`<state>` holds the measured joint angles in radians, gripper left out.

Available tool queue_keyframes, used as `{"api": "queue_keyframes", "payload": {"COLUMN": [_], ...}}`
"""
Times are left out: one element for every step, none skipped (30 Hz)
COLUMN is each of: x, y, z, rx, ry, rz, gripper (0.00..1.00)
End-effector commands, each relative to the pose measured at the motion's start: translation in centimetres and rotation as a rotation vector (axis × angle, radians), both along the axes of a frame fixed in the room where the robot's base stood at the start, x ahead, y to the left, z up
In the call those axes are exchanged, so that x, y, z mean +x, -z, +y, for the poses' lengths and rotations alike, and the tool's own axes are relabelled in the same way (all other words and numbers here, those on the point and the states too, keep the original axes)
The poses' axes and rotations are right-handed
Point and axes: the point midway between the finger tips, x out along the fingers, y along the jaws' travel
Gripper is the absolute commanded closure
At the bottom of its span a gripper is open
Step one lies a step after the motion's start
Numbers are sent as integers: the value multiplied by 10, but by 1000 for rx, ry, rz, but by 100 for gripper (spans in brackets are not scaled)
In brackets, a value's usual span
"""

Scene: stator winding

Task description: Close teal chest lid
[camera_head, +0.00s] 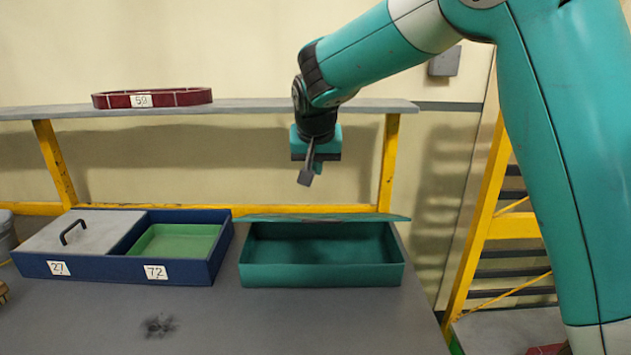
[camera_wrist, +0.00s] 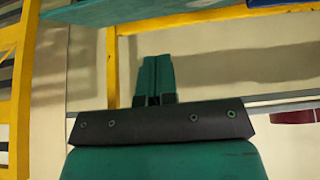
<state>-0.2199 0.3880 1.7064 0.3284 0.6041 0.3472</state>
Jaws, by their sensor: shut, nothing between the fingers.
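The teal chest (camera_head: 322,275) stands open on the grey table, its inside empty. Its lid (camera_head: 300,217) shows as a thin teal strip along the back rim, nearly edge-on and swung open. A flat teal panel, which looks like the lid (camera_wrist: 130,10), crosses the top of the wrist view. My gripper (camera_head: 306,178) is above the chest's back part, apart from the lid and pointing down. In the wrist view its teal fingers (camera_wrist: 156,78) are together with nothing between them.
A blue box (camera_head: 110,267) left of the chest has a grey sliding cover (camera_head: 85,230) with a handle and a green-floored compartment (camera_head: 175,240). A shelf (camera_head: 240,106) behind holds a dark red ring-shaped tray (camera_head: 150,98). The front table is clear except for a dark smudge.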

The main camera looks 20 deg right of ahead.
Motion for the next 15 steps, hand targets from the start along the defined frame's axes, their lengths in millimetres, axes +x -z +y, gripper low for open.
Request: {"api": "queue_keyframes", "payload": {"x": [-1, -1, -1, 0, 1, 3, 4, 6, 9, 12, 15, 18, 21, 24, 28], "y": [-3, -2, 0, 3, 5, 9, 13, 17, 23, 28, 33, 41, 47, 52, 60], "z": [0, 0, 0, -1, -1, -2, -3, -4, -5, -6, -7, -9, -10, -11, -13], "rx": [2, 4, 4, 5, 4, 4, 4, 4, 5, 4, 3, 3, 5, 4, 4], "ry": [11, 15, 19, 21, 22, 22, 22, 21, 21, 21, 21, 21, 21, 20, 20], "rz": [9, 11, 14, 15, 16, 17, 17, 18, 19, 18, 18, 18, 19, 18, 18], "gripper": [100, 100, 100, 100, 100, 100, 100, 100, 100, 100, 100, 100, 100, 100, 100]}}
